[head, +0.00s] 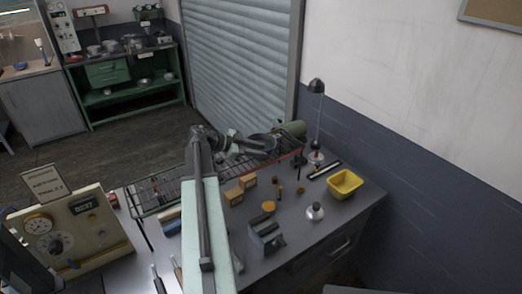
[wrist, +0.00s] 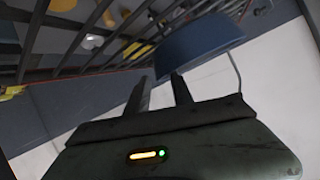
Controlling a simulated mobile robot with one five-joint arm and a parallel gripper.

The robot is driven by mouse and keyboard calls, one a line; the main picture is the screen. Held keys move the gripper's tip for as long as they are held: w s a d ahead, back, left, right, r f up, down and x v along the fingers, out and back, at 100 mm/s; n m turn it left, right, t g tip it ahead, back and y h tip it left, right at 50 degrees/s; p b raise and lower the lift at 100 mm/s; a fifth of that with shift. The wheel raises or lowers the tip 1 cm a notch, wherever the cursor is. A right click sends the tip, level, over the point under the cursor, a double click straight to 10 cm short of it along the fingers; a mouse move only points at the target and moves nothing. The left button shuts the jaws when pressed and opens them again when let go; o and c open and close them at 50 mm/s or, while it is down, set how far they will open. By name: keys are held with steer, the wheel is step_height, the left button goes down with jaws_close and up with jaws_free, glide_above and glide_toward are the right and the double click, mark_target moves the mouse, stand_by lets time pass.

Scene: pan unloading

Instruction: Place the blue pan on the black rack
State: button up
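The blue pan (head: 262,142) looks dark in the head view, near the far right end of the black rack (head: 168,194), and I cannot tell whether it touches the bars. In the wrist view the blue pan (wrist: 200,42) is just beyond the fingertips, overlapping the rack bars (wrist: 120,38). My gripper (head: 240,148) is beside the pan's left side in the head view. In the wrist view my gripper (wrist: 160,80) has its two fingers apart, with pale wall showing between them. No pan handle shows between the fingers.
A green cylinder (head: 292,130) lies behind the pan. A desk lamp (head: 317,115), yellow bin (head: 345,183) and small boxes (head: 234,196) stand on the bench. A gauge panel (head: 72,232) stands at the left. The wall and shutter (head: 240,65) rise behind.

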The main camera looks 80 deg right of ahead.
steer(key=p+v, duration=0.4)
steer(key=v, duration=0.6)
steer(key=shift+w+r, duration=0.25)
steer(key=shift+w+a, duration=0.1)
steer(key=shift+w, duration=0.05)
steer(key=shift+r, duration=0.1)
